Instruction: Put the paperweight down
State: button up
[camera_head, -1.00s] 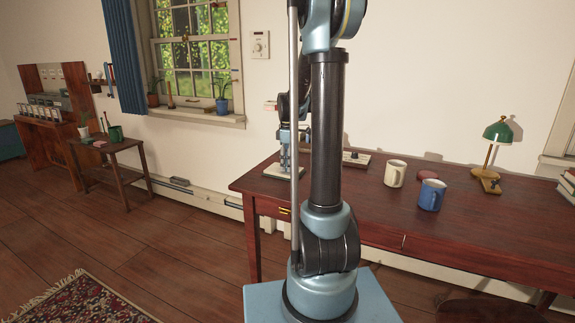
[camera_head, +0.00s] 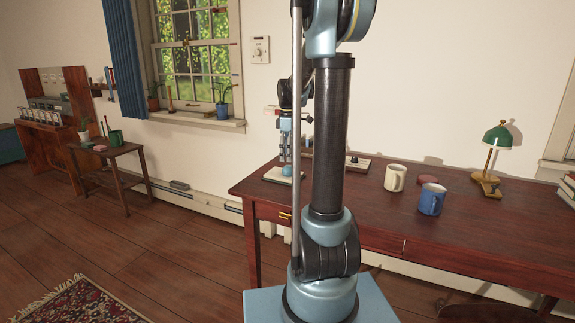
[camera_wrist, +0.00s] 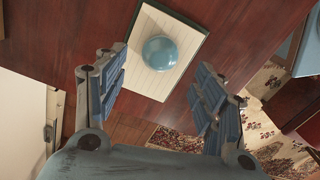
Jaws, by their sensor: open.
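The paperweight, a smooth teal-blue dome (camera_wrist: 159,51), rests on a cream lined pad (camera_wrist: 146,82) in the wrist view. The pad lies on the dark red desk, near its edge. My gripper (camera_wrist: 161,66) is open, its two padded fingers spread wide on either side of the dome. There are visible gaps between the fingers and the dome. In the head view my gripper (camera_head: 287,150) is small, pointing down over the pad (camera_head: 276,175) at the desk's left end, partly behind my own arm. I cannot clearly make out the paperweight there.
A cream mug (camera_head: 394,178), a blue mug (camera_head: 431,199), and a green desk lamp (camera_head: 497,136) stand right on the desk (camera_head: 480,235). Another small board (camera_head: 359,164) lies beyond my arm. Open floor lies left of the desk, with a small side table (camera_head: 116,152) beyond.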

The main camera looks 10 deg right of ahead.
aim_at(288, 166)
notch_tip(288, 166, up, 5)
jog(key=s+m, duration=0.3)
jog(key=s, duration=0.7)
jog(key=s+f+m+t, duration=0.1)
jog(key=s+f+m, duration=0.4)
jog(key=s, duration=0.7)
jog(key=s+a+f+m+t, duration=0.1)
jog(key=s+f+m, duration=0.4)
jog(key=s+f, duration=0.5)
jog(key=shift+s+a+f, duration=0.15)
jog(key=shift+s+f, duration=0.15)
jog(key=shift+s, duration=0.7)
